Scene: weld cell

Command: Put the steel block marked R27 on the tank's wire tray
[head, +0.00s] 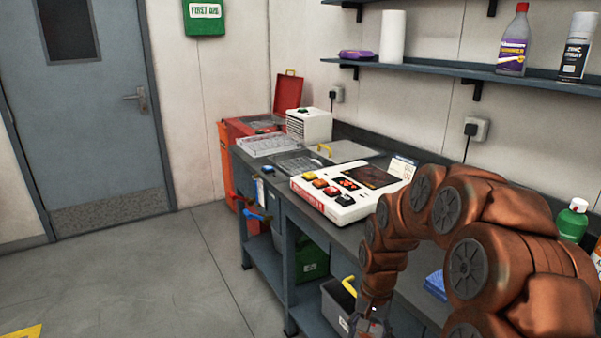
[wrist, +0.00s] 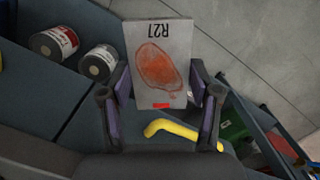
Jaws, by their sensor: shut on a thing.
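The steel block marked R27 (wrist: 174,35) is a flat grey plate with an orange-red smear and a small red mark in the wrist view. Its lettering appears upside down. My gripper (wrist: 160,95) is shut on it, with one dark finger on each side. In the head view my gripper (head: 373,318) is low at the bottom, in front of the bench; the block is too small to make out there.
A white control box with coloured buttons (head: 337,205) stands on the bench between my arm and the basin. A white vented box (head: 309,125) and an open red bin (head: 289,93) stand behind. Cans (wrist: 54,43) sit low down. The floor at left is clear.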

